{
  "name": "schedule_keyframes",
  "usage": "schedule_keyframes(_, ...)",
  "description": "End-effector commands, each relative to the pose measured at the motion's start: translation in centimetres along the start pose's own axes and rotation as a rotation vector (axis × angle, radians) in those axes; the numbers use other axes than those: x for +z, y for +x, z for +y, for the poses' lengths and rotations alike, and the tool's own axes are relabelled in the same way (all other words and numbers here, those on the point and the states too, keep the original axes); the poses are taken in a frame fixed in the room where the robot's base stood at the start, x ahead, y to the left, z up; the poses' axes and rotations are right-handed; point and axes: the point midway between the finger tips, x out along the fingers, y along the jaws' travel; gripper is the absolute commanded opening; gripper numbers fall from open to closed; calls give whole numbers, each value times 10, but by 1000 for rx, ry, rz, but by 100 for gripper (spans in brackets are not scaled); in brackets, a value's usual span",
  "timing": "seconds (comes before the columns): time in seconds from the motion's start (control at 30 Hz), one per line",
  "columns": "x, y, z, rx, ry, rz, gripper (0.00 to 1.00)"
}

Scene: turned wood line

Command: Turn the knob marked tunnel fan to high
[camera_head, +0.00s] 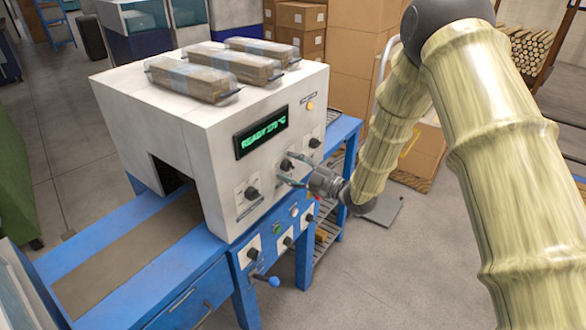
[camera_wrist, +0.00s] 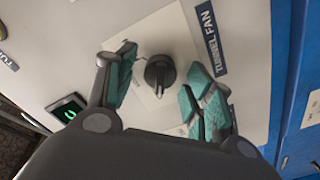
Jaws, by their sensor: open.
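The tunnel fan knob (camera_wrist: 160,74) is a round black knob with a raised grip bar on a pale square plate. Its dark label (camera_wrist: 208,42) reads TUNNEL FAN beside it in the wrist view. My gripper (camera_wrist: 158,66) is open, with one teal-padded finger on either side of the knob and gaps visible between pads and knob. In the head view my gripper (camera_head: 290,170) is at the front panel of the white machine (camera_head: 225,150), and the knob (camera_head: 286,164) shows beside the fingers. I cannot read the scale marks around the knob.
Other knobs sit at lower left (camera_head: 252,193) and upper right (camera_head: 314,143) on the panel. A display (camera_head: 262,138) reads READY 170 °C. Wrapped packs (camera_head: 205,77) lie on top. Below are the blue frame's controls and a blue-tipped lever (camera_head: 273,281). Floor at right is mostly clear.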

Motion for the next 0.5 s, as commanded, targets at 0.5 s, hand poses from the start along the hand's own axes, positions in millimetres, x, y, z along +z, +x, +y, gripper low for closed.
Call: schedule_keyframes(0.5, 0, -1, 0, 0, 13, 0, 7)
